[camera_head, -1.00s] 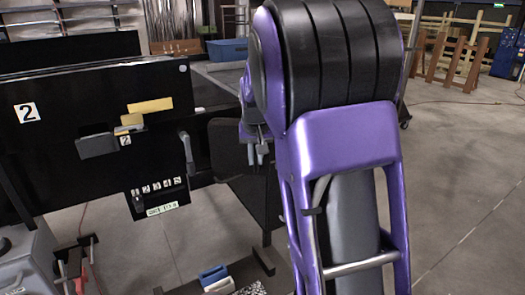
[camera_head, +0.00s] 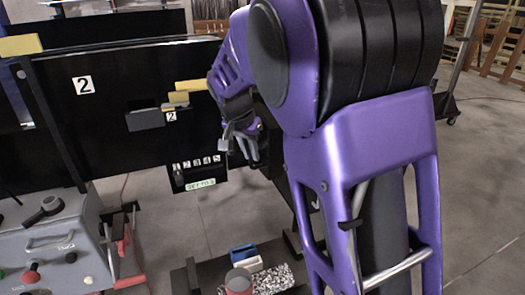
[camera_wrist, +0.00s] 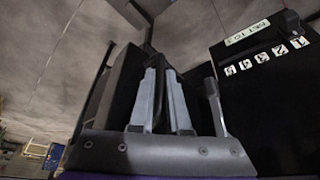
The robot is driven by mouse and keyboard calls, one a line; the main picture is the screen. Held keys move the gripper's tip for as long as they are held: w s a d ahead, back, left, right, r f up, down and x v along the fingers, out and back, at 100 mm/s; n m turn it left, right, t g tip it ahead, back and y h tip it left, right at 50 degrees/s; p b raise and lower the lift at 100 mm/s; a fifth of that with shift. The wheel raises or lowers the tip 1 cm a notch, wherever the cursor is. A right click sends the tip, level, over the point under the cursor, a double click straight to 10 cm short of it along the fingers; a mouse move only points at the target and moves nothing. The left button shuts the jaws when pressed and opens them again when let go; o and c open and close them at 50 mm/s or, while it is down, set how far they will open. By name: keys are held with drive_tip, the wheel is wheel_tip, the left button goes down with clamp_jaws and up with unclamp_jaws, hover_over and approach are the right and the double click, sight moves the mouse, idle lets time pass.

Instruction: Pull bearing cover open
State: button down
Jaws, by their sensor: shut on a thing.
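The bearing cover appears to be the dark panel (camera_wrist: 122,85) at the right end of the black conveyor housing. In the wrist view it stands behind and between my fingers. My gripper (camera_head: 243,148) is in front of the housing's right end in the head view. In the wrist view my gripper (camera_wrist: 160,85) has its two grey fingers close together on the edge of the dark panel. Their exact contact is hard to see. In the head view my arm hides most of the cover.
A grey lever (camera_wrist: 213,100) stands just right of my fingers. The black housing (camera_head: 130,120) carries a number 2 label and a numbered plate (camera_head: 196,172). A grey control box (camera_head: 45,245) stands at lower left. Blue and white blocks (camera_head: 243,255) lie low in front. Open floor lies right.

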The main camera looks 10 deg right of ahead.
drive_tip(key=shift+w+a, duration=0.2)
drive_tip(key=shift+a, duration=0.5)
drive_tip(key=c, duration=0.9)
unclamp_jaws()
drive_tip(key=p+v, duration=0.1)
drive_tip(key=v, duration=1.6)
drive_tip(key=shift+d+r, duration=0.1)
drive_tip(key=shift+r, duration=0.2)
